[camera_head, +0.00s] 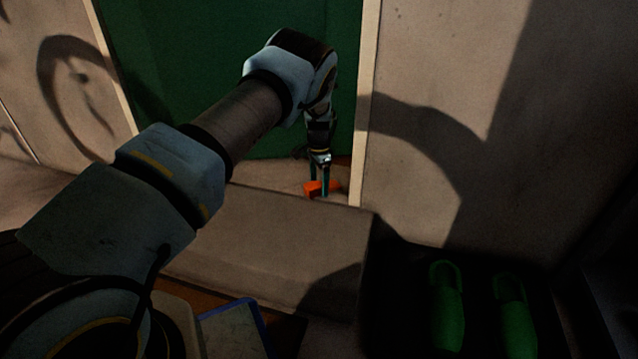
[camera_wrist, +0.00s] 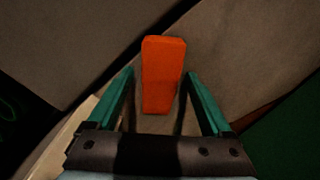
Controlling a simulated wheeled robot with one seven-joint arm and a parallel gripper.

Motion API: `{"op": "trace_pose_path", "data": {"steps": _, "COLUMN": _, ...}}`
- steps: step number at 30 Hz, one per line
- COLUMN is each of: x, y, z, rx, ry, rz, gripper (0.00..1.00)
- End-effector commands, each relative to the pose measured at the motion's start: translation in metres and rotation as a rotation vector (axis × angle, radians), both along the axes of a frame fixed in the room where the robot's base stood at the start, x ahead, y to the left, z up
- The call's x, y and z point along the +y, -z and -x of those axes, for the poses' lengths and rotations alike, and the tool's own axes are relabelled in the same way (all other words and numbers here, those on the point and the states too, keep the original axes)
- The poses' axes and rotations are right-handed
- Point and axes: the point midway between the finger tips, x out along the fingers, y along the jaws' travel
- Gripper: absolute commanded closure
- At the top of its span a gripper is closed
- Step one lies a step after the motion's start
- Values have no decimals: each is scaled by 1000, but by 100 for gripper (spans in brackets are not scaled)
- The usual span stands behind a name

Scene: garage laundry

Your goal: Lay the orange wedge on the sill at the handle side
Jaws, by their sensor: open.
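The orange wedge (camera_wrist: 163,72) lies between the two green fingers of my gripper (camera_wrist: 160,85) in the wrist view, with a gap on each side. In the head view the wedge (camera_head: 312,189) rests on the pale sill (camera_head: 262,176), near the right end of the green door (camera_head: 220,75). My gripper (camera_head: 319,188) points down over it there, open, with its fingertips at the wedge's height. No handle shows clearly; my arm covers part of the door.
A cream frame post (camera_head: 366,110) and a rough wall (camera_head: 430,90) stand just right of the gripper. A raised step (camera_head: 280,240) lies in front of the sill. Green clogs (camera_head: 447,310) sit on a dark mat at lower right. A blue-edged item (camera_head: 232,332) lies at the bottom.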

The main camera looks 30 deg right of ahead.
Motion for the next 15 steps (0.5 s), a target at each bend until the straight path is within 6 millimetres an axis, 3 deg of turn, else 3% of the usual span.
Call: {"op": "trace_pose_path", "data": {"steps": 15, "x": 0, "y": -98, "z": -1, "rx": -1, "ry": -1, "rz": 2, "gripper": 16}}
